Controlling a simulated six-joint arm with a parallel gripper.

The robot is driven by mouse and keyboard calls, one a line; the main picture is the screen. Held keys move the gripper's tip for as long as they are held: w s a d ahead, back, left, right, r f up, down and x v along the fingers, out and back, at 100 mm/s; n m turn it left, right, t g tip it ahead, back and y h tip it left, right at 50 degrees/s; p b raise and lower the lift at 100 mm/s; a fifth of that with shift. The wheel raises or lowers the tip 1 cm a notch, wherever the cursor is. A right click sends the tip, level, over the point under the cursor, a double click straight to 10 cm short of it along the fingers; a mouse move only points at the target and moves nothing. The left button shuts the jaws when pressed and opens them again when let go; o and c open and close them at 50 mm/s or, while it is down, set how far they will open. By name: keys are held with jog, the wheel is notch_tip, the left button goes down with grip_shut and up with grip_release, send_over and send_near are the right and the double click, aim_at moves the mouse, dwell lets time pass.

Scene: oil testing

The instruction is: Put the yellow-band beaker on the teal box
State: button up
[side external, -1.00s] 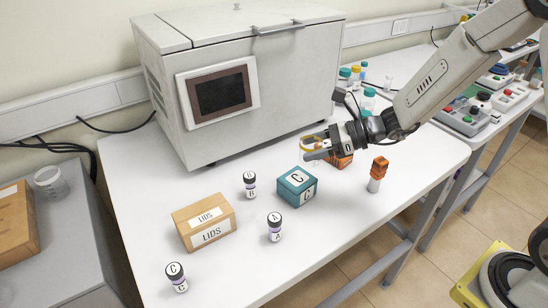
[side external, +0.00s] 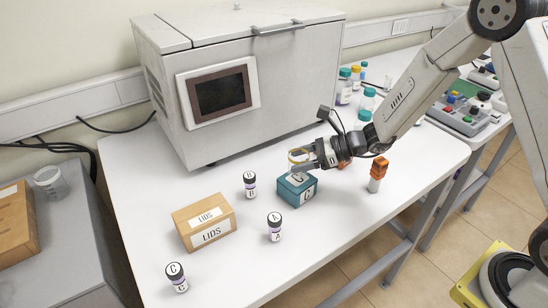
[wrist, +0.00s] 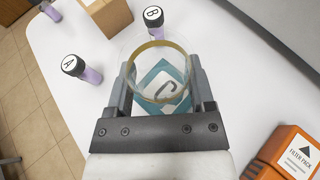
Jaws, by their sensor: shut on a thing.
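The yellow-band beaker is clear glass with a yellow band at its rim; it shows in the wrist view (wrist: 160,55) and small in the side view (side external: 297,156). My gripper (side external: 302,164) is shut on it, one finger on each side. The teal box (side external: 297,189), marked C, lies directly under the beaker. In the wrist view the box (wrist: 146,78) shows through the beaker's glass. The beaker appears upright. I cannot tell whether its base touches the box top.
Vials B (side external: 249,184), A (side external: 274,226) and C (side external: 176,277) stand on the white table left of and before the box. The LIDS carton (side external: 204,222) is further left. The grey machine (side external: 240,85) is behind.

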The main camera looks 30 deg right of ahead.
jog(key=shift+f, duration=0.7)
jog(key=shift+f, duration=0.2)
jog(key=o, duration=1.2)
jog(key=shift+r, duration=0.2)
jog(key=shift+s+d+r, duration=0.25)
jog(key=shift+s+d, duration=0.05)
jog(key=shift+d, duration=0.2)
jog(key=v, duration=1)
jog(key=shift+s+d+r, duration=0.2)
jog(key=shift+s+d, duration=0.05)
jog(key=shift+a, duration=0.1)
